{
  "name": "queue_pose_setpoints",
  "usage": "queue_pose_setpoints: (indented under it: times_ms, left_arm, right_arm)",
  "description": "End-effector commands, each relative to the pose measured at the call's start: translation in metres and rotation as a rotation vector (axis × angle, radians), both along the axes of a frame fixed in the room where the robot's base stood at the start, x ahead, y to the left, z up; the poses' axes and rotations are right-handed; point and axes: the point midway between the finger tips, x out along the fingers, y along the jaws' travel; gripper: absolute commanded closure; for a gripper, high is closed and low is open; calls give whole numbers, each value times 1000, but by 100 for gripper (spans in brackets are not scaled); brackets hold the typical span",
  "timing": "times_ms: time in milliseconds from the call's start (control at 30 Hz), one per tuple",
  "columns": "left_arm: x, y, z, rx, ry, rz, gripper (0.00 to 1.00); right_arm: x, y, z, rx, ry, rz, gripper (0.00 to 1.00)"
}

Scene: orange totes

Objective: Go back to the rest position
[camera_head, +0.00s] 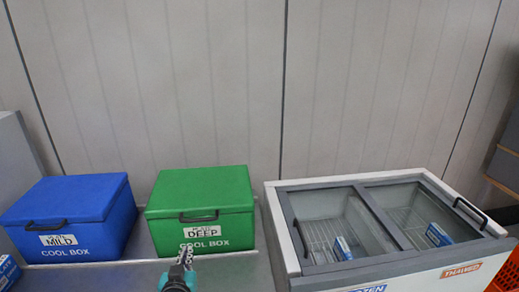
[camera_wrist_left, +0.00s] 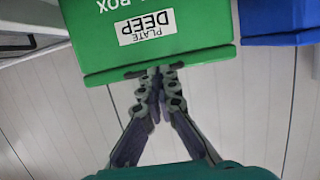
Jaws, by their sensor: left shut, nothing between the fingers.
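My left gripper (camera_head: 184,256) is low in the head view, in front of the green cool box (camera_head: 198,190). In the left wrist view my left gripper (camera_wrist_left: 158,72) has its fingertips together with nothing between them. The green cool box also fills the upper middle of that view (camera_wrist_left: 205,22), with its black handle by the fingertips; I cannot tell whether they touch. The box is closed and its label reads PLATE DEEP. My right gripper is in neither view.
A closed blue cool box (camera_head: 70,205) stands left of the green one on a grey surface (camera_head: 110,276). A chest freezer (camera_head: 276,232) with glass lids stands to the right, blue packs (camera_head: 437,235) inside. A blue box (camera_head: 7,270) is at the lower left. Orange totes (camera_head: 507,274) are at the right edge.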

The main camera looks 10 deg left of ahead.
Motion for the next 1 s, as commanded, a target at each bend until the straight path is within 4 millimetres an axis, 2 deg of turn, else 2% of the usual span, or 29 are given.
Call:
queue_pose_setpoints:
  times_ms: [167,400,500,633,1000]
  left_arm:
    - [-36,-20,-18,-31,227,-22,100]
    - [-114,-63,-40,-70,557,-140,100]
    - [-138,-76,-44,-79,639,-184,100]
    - [-152,-83,-46,-83,685,-214,100]
    - [-152,-83,-46,-83,685,-214,100]
  right_arm:
    - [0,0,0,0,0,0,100]
    - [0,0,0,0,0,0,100]
    - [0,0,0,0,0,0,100]
    - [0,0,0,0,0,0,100]
    - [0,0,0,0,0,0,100]
